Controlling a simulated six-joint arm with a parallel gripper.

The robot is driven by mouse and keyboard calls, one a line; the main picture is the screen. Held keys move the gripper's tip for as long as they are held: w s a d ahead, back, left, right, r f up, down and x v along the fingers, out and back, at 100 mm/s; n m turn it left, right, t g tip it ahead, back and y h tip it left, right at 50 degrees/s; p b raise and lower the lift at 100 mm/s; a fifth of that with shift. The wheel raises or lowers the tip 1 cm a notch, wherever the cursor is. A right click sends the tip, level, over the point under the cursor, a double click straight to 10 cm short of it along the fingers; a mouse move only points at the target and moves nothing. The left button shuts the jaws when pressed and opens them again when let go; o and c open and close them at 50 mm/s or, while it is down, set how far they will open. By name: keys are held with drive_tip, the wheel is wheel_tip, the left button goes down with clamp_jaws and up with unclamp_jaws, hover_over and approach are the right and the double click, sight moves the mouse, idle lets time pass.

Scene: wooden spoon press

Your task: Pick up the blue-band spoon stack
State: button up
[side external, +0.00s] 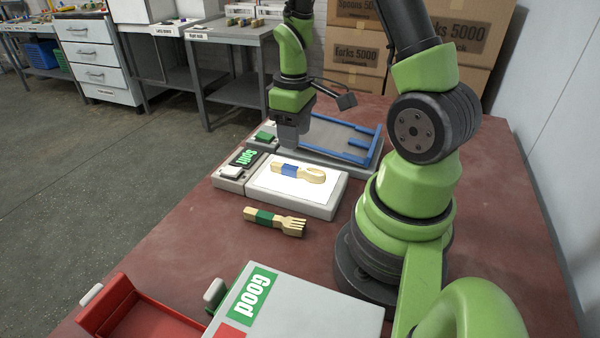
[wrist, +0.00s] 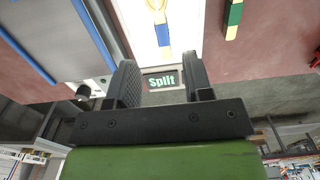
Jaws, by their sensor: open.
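The blue-band spoon stack (side external: 290,170) lies flat on the white plate of a grey device (side external: 322,209), bowl end to the right in the side view. Its handle end and blue band also show at the top of the wrist view (wrist: 163,38), beyond the fingers. My gripper (side external: 291,142) points down above the far left side of the device, behind and above the spoon stack and apart from it. In the wrist view my gripper's two fingers (wrist: 161,82) stand wide apart with nothing between them.
A green-band fork stack (side external: 274,221) lies on the red table in front of the device. A green "Split" display (side external: 244,157) sits on the device's left. A blue-railed tray (side external: 340,132) is behind. A "Good" box (side external: 254,296) and red tray (side external: 150,318) stand in front.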

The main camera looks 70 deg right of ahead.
sight(296, 167)
drive_tip(key=shift+s+a+f, duration=0.1)
drive_tip(key=shift+f, duration=3.9)
clamp_jaws()
